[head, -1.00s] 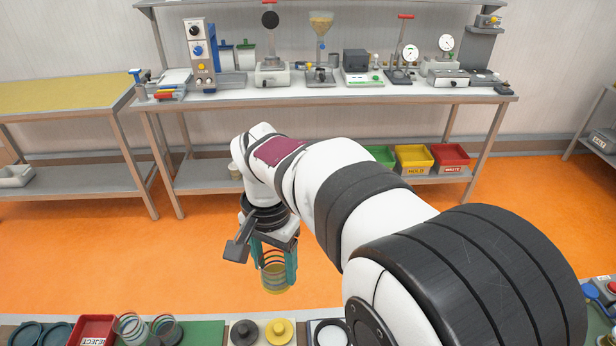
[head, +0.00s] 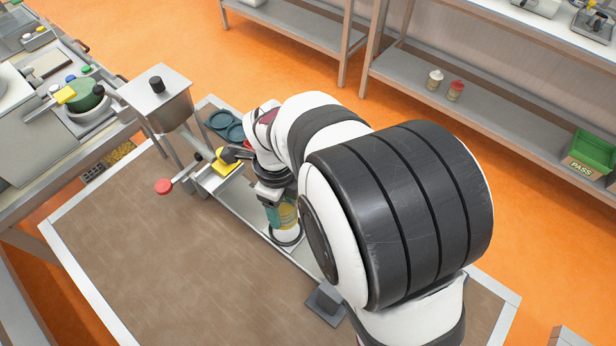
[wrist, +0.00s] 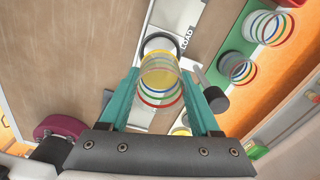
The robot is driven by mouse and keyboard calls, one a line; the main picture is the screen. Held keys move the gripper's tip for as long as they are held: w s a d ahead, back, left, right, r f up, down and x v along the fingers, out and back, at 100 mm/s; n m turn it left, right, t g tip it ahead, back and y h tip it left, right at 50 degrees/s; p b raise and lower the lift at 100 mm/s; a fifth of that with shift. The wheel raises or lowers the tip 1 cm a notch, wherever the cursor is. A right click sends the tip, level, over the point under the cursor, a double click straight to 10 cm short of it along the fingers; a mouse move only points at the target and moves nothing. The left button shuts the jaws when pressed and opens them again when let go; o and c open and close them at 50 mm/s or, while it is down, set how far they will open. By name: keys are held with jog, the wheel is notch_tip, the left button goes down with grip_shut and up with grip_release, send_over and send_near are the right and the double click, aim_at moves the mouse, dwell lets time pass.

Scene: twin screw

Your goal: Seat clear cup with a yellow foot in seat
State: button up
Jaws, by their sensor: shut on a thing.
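My gripper (wrist: 161,78) has its teal fingers shut on a clear cup (wrist: 161,92) with coloured rings. The cup's yellow foot (wrist: 160,66) points away from the wrist camera. In the head view, the held cup (head: 288,216) hangs below my gripper (head: 282,214), just above a dark ring-shaped seat. This seat (wrist: 162,38), with a pale middle, shows just beyond the cup in the wrist view, beside the word LOAD. The cup's foot overlaps the seat's near part there and hides it. I cannot tell whether cup and seat touch.
Other ringed clear cups (wrist: 238,67) stand on a green pad (wrist: 232,45) at the wrist view's right. A dark round knob (wrist: 216,98) is close to the right finger. A red-knobbed lever (head: 164,187) and a metal hopper (head: 157,98) stand left.

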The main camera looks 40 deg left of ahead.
jog(key=shift+f, duration=2.4)
jog(key=shift+f, duration=0.3)
jog(key=shift+f, duration=0.85)
jog(key=o, duration=1.4)
jog(key=shift+o, duration=0.2)
jog(key=shift+r, duration=3.55)
